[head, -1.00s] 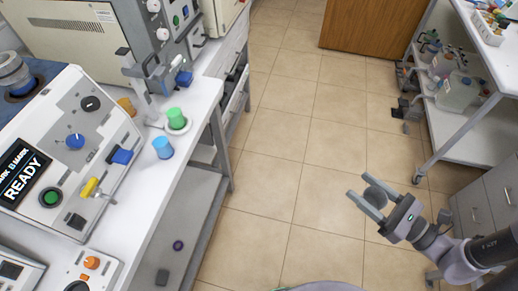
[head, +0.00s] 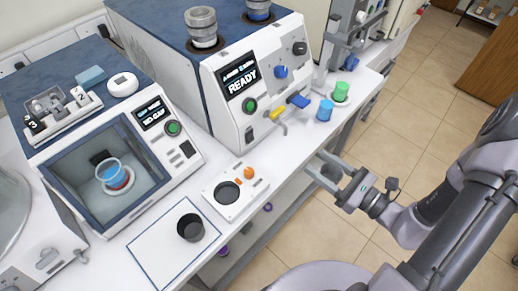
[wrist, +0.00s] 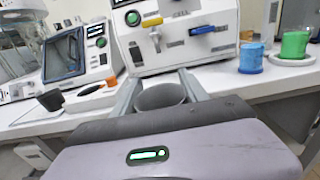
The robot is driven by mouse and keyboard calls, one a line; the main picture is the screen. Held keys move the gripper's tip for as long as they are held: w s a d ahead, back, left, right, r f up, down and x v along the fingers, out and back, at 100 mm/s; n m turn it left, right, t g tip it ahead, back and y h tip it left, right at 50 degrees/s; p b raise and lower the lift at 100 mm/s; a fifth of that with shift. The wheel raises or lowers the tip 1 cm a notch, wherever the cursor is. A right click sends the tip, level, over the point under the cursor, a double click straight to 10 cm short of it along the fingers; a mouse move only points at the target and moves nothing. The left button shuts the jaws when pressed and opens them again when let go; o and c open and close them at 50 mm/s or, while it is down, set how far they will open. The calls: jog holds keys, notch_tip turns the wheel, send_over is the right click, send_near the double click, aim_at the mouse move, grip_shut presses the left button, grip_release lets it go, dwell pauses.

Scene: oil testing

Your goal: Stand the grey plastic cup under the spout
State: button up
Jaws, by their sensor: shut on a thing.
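My gripper (head: 333,168) is shut on the grey plastic cup (wrist: 162,97). The cup sits between the two fingers, its open rim up in the wrist view. In the head view the gripper is out over the floor, just off the counter's front edge. The white machine with the READY screen (head: 240,77) stands behind the counter edge. Its small metal spout (head: 284,128) is by a yellow handle (head: 277,113), with a blue handle (head: 299,102) to the right. In the wrist view the yellow handle (wrist: 152,22) is above and beyond the cup.
A blue cup (head: 324,111) and a green cup (head: 340,91) stand right of the machine. A dark cup (head: 190,229) stands on an outlined white mat (head: 150,253). An oven-like device (head: 165,155) stands at left.

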jog(key=b+x, duration=0.2)
jog(key=x, duration=1.3)
jog(key=shift+d+f, duration=0.1)
jog(key=shift+w+a+f+b, duration=0.15)
jog(key=shift+a+f+b, duration=0.05)
jog(key=shift+f+b, duration=0.2)
jog(key=shift+w+a+f+b, duration=0.15)
jog(key=shift+f+b, duration=0.1)
jog(key=shift+f, duration=0.15)
jog(key=shift+d+r, duration=0.1)
jog(key=o, duration=1.4)
jog(key=shift+o, duration=0.2)
